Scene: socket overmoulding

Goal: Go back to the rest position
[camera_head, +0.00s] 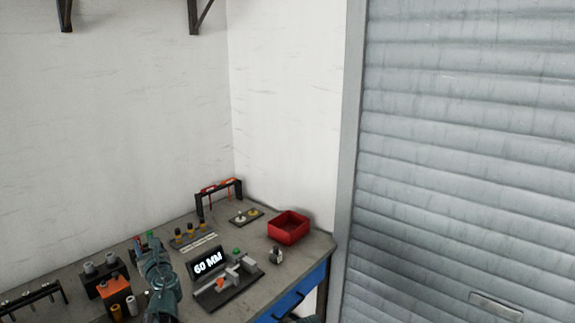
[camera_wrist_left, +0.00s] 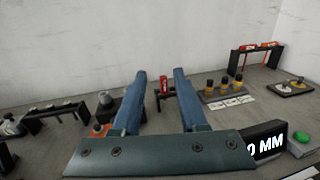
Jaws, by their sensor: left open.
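My left gripper (camera_head: 148,250) reaches in over the left-middle part of the workbench (camera_head: 222,298). In the left wrist view its two blue fingers (camera_wrist_left: 160,74) stand wide apart with nothing held between them. A small red item (camera_wrist_left: 163,84) shows through the gap, on a dark stand farther back.
A black fixture (camera_head: 228,288) and a "60 MM" display (camera_head: 207,263) sit right of my arm. A red bin (camera_head: 289,227) stands near the right edge. Walls close in behind.

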